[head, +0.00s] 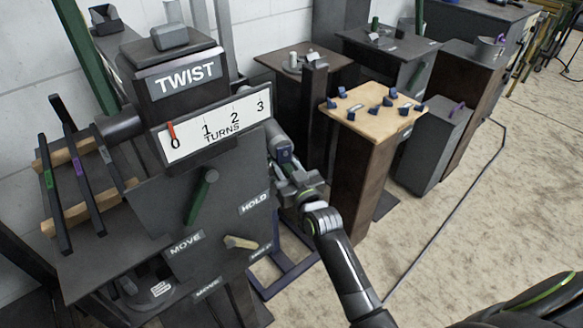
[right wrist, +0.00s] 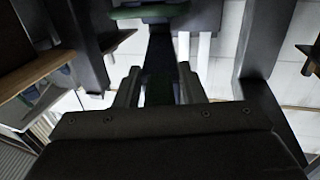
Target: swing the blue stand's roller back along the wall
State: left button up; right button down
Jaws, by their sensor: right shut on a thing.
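The blue stand shows by its blue base frame (head: 286,270) on the floor, right of the grey TWIST machine (head: 180,75). Its upper part is mostly hidden behind the machine and my right arm. My right gripper (head: 284,156) is at the machine's right edge, shut on a dark part. In the right wrist view a dark upright bar (right wrist: 159,65) stands between the two fingers. I take this to be part of the stand's roller, but its full shape is hidden. My left gripper is not in view.
The machine carries a white turns scale (head: 215,125) with a red pointer at 0, and a green handle (head: 201,196). A wooden-topped pedestal (head: 372,110) with small blue pieces stands right of my arm. A white block wall (head: 255,20) is behind.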

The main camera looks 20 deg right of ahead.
jog(key=c, duration=1.2)
grip_release()
jog(key=shift+c, duration=0.2)
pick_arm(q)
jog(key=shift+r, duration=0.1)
pick_arm(e)
jog(key=shift+s, duration=0.1)
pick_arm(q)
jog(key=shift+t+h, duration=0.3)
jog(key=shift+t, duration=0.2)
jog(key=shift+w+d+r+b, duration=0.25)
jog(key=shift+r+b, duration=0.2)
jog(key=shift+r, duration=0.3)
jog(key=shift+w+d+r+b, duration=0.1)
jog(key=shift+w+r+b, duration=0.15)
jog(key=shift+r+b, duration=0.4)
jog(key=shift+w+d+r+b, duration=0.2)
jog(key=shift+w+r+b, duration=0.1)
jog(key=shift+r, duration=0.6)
pick_arm(e)
jog(key=s+d, duration=0.1)
jog(key=s, duration=1.6)
jog(key=shift+s+d, duration=0.15)
jog(key=shift+d, duration=0.05)
